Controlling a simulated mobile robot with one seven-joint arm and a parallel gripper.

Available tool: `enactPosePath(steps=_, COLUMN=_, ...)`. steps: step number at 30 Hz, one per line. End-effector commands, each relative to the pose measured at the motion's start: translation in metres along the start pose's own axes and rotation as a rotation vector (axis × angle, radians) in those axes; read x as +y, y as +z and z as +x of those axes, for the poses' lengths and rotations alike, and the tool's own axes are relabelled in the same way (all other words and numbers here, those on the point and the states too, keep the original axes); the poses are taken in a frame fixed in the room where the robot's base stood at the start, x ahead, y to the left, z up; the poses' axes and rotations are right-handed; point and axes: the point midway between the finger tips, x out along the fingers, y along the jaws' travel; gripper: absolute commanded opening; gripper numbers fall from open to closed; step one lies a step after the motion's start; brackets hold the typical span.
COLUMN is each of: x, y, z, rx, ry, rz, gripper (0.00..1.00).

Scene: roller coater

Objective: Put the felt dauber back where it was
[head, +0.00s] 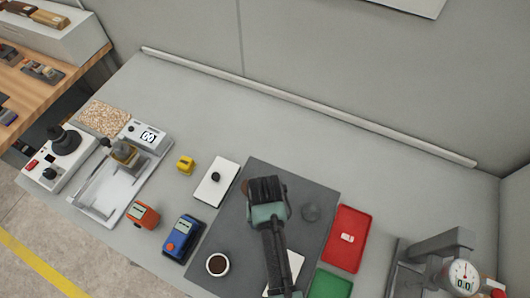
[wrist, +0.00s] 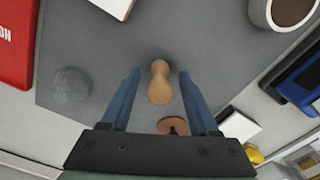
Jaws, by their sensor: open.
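A pale wooden, waisted handle (wrist: 160,82), which looks like the felt dauber, shows in the wrist view over the dark grey mat (wrist: 215,45). Its felt end is not visible, and my gripper hides it in the head view. My gripper (wrist: 159,76) is open, with one blue finger on each side of the handle and gaps on both sides. I cannot tell how far the fingertips are above or below it. In the head view my gripper (head: 267,205) is over the upper middle of the mat (head: 222,225).
A brown disc (wrist: 173,126) lies close to the handle. A grey round piece (head: 311,212) sits on the mat's right. A cup of dark liquid (head: 217,264) stands lower left. A red tray (head: 336,252) and green tray (head: 330,283) are right; a blue device (head: 182,240) is left.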

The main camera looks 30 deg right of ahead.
Motion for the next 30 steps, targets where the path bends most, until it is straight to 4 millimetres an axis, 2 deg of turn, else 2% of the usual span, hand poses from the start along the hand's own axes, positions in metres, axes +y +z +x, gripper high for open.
enactPosePath(steps=15, x=0.000, y=-0.001, z=-0.096, rx=0.005, ry=0.000, rz=-0.001, gripper=0.61)
enactPosePath(steps=21, x=0.000, y=0.000, z=-0.112, rx=0.001, ry=0.000, rz=0.001, gripper=0.61)
enactPosePath(steps=28, x=0.000, y=0.000, z=-0.114, rx=0.001, ry=0.000, rz=0.000, gripper=0.61)
enactPosePath(steps=30, x=-0.002, y=-0.007, z=-0.118, rx=0.030, ry=-0.002, rz=-0.006, gripper=0.61)
